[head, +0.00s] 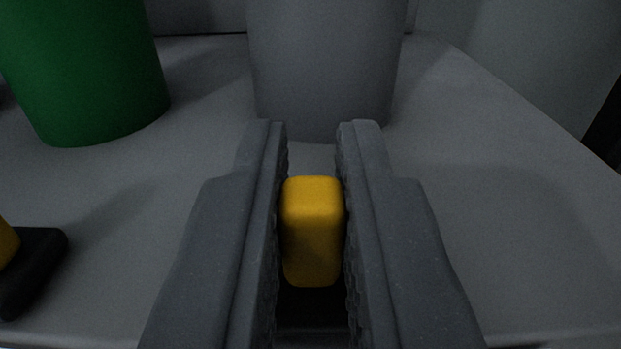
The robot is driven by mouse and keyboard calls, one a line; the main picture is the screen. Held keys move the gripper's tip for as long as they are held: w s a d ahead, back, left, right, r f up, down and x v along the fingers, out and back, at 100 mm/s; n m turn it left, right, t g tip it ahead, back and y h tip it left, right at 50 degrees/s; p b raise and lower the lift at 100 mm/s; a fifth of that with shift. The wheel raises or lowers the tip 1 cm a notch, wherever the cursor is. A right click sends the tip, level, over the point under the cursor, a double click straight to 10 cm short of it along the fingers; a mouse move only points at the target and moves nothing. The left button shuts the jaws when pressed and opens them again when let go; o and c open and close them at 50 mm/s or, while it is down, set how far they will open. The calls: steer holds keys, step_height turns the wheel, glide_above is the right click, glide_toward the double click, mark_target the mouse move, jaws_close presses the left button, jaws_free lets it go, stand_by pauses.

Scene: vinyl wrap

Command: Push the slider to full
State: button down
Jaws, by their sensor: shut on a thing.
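A yellow block-shaped knob (313,230), which looks like the slider's handle, sits between the two grey fingers of my gripper (312,215). The fingers are shut on it, one on each side. A dark area lies just below the knob, between the fingers. The slider's track and any end marks are hidden by the fingers, so I cannot tell how far along the slider stands.
A grey cylinder (325,65) stands directly ahead of the fingertips. A green cylinder (80,70) stands at the back left. A black base (40,262) with a yellow part (5,243) is at the left edge. The grey surface (510,210) on the right is clear.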

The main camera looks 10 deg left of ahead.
mark_target(171, 210)
steer(key=shift+s+a, duration=0.15)
steer(key=shift+a, duration=1.5)
steer(key=c, duration=1.4)
jaws_free()
steer(key=shift+c, duration=0.2)
steer(key=shift+d, duration=0.25)
steer(key=shift+s+d, duration=0.1)
steer(key=shift+s, duration=0.1)
steer(key=s+d+p, duration=0.1)
steer(key=s+p, duration=0.3)
steer(key=s, duration=0.9)
steer(key=shift+s+d+p, duration=0.15)
steer(key=shift+d+p, duration=0.15)
steer(key=shift+p, duration=0.1)
steer(key=shift+f, duration=0.1)
